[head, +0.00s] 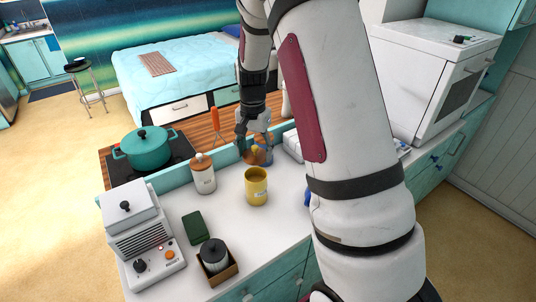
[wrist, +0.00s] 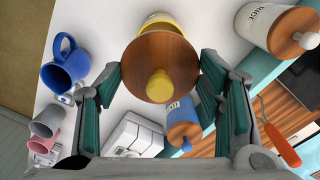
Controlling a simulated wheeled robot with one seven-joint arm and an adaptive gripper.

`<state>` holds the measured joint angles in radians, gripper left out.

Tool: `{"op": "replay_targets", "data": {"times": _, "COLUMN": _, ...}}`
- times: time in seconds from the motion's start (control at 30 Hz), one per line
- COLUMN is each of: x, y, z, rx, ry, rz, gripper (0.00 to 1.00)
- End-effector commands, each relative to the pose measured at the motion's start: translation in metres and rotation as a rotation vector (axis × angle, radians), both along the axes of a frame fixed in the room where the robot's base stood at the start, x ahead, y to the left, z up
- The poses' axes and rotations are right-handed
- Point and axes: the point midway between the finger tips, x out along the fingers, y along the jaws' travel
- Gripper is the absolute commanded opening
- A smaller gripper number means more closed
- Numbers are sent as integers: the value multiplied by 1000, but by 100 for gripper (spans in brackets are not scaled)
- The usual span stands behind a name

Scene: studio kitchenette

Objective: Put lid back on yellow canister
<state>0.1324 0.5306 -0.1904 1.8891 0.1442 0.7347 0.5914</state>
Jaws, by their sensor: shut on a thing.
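The yellow canister (head: 256,190) stands upright on the white counter with its top open. In the wrist view, part of its yellow rim (wrist: 158,19) shows behind the lid. The round wooden lid (head: 253,158) has a yellow knob, seen facing the camera in the wrist view (wrist: 150,55). My gripper (head: 250,152) is shut on the lid, with its fingers (wrist: 159,75) at opposite sides of the lid's edge. In the head view, the lid is beyond the canister and apart from it. The lid's underside is hidden.
A white wooden-lidded canister (head: 203,177) stands left of the yellow one; a blue canister (wrist: 182,117) is close by. A blue mug (wrist: 63,66) and grey and pink cups (wrist: 48,122) are nearby.

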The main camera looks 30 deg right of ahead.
Motion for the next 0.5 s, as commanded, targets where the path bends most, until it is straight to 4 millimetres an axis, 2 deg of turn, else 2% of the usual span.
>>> {"op": "replay_targets", "data": {"times": 0.5, "x": 1, "y": 0, "z": -40, "rx": 0, "ry": 1, "rz": 1, "gripper": 36}}
